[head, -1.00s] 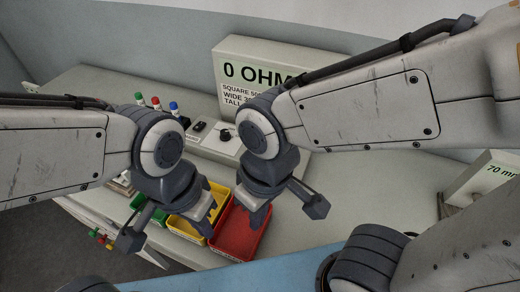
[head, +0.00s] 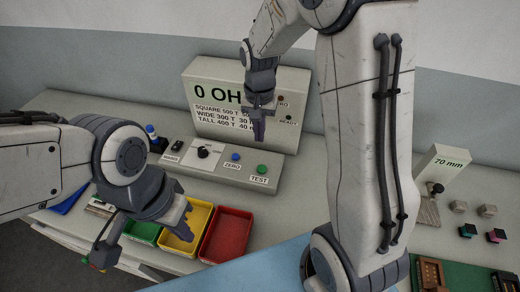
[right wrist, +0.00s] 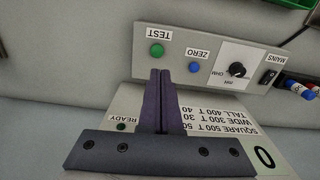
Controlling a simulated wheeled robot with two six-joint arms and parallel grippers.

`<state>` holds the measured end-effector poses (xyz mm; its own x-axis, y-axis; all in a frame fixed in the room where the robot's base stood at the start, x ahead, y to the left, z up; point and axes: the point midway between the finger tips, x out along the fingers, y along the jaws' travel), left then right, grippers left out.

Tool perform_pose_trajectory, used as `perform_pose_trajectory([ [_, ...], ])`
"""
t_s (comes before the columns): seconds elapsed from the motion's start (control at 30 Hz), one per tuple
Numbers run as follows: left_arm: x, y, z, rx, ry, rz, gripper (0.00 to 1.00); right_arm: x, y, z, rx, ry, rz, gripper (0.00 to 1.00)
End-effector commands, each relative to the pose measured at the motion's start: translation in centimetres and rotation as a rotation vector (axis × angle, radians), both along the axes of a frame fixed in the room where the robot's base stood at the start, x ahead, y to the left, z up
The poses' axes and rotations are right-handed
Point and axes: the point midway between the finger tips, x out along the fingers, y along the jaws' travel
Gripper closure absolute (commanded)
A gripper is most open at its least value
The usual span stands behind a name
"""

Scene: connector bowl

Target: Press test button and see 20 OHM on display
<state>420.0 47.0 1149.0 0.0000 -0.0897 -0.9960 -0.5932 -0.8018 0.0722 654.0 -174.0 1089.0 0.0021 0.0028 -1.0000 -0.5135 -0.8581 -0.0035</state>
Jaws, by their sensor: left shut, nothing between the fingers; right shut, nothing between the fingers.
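The display box (head: 300,80) stands at the back and reads "0 OH", with the rest of that line hidden behind my right gripper. The green TEST button (head: 262,169) sits on the low panel (head: 200,165) in front of it; it also shows in the right wrist view (right wrist: 156,50). My right gripper (head: 257,139) is shut and empty, in front of the display box. In the right wrist view its fingertips (right wrist: 159,72) appear just beside the TEST button, apart from it. My left gripper (head: 186,235) is shut and empty, over the yellow tray (head: 203,215).
The blue ZERO button (head: 236,157) and a black knob (head: 204,151) are left of TEST. A red tray (head: 228,232) and a green tray (head: 143,233) flank the yellow one. A 70 mm block (head: 448,163) and small parts stand at the right.

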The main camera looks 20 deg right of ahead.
Motion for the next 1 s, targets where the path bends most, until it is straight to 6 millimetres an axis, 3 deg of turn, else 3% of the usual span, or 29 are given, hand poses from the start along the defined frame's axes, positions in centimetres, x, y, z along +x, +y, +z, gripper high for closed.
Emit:
perform_pose_trajectory([
  [0.1, 0.0, 0.0, 0.4, 0.0, 0.0, 0.0, 1.0, 0.8, -1.3, -0.3, -0.003, 0.003, -0.057, 1.0],
  [0.43, 0.0, 0.0, 0.3, 0.001, 0.001, 0.0, 1.0, 0.8, -1.3, -0.4, -0.003, 0.003, -0.057, 1.0],
  [0.57, 0.0, 0.0, 0.6, 0.001, 0.001, 0.0, 1.0, 0.7, -1.2, -1.4, -0.003, 0.007, -0.056, 1.0],
  [1.0, 0.0, 0.0, 2.5, 0.0, 0.0, 0.001, 1.0, 0.6, -1.2, -10.1, -0.002, 0.01, -0.055, 1.0],
])
